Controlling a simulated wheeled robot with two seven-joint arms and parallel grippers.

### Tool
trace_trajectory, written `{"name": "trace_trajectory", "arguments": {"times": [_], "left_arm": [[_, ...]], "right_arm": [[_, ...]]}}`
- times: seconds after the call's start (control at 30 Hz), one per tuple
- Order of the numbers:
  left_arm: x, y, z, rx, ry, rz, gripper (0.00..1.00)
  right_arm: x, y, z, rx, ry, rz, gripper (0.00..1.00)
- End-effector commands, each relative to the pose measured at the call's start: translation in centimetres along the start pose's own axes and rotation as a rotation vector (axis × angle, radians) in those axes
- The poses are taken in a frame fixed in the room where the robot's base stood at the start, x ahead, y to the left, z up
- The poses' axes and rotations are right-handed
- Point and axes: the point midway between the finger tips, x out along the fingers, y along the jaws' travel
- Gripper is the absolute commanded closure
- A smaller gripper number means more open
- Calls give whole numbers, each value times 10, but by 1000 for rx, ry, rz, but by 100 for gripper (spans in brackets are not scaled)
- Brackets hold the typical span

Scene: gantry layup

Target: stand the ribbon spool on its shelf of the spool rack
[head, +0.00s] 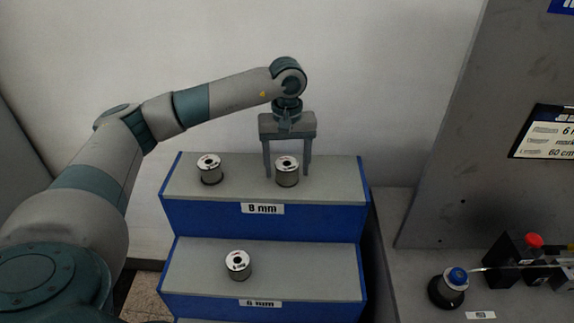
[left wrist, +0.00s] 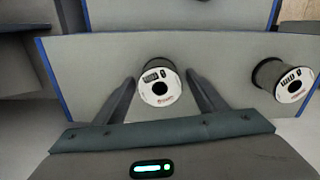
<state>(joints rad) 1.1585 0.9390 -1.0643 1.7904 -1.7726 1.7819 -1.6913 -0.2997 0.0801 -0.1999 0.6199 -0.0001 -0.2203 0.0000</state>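The spool rack (head: 340,217) has stepped grey shelves with blue fronts. A ribbon spool (head: 287,171), white-topped with a dark centre hole, stands upright on the top shelf, labelled 8 mm. My left gripper (head: 287,174) points down over this shelf with one finger on each side of that spool. In the left wrist view the spool (left wrist: 160,87) sits between the two spread fingers, with a gap visible on both sides. The gripper is open. The spool's base is partly hidden from the wrist camera. My right gripper is not in view.
Another spool (head: 210,169) stands left on the top shelf. One more (head: 238,265) stands on the lower shelf, labelled 6 mm. At right are a grey machine panel (head: 460,130) with a sign and a blue-topped black holder (head: 449,287). The top shelf's right end is clear.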

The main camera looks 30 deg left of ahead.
Motion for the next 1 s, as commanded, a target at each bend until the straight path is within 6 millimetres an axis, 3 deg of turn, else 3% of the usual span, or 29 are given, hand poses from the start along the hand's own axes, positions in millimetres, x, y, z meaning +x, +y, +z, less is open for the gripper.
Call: {"name": "trace_trajectory", "arguments": {"times": [0.43,0.57,1.0], "left_arm": [[-4,0,0,0,0,0,35],[-12,1,-1,0,3,2,35],[-86,1,-1,-1,3,4,35]], "right_arm": [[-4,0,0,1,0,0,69],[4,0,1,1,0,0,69],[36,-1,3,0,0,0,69]]}}
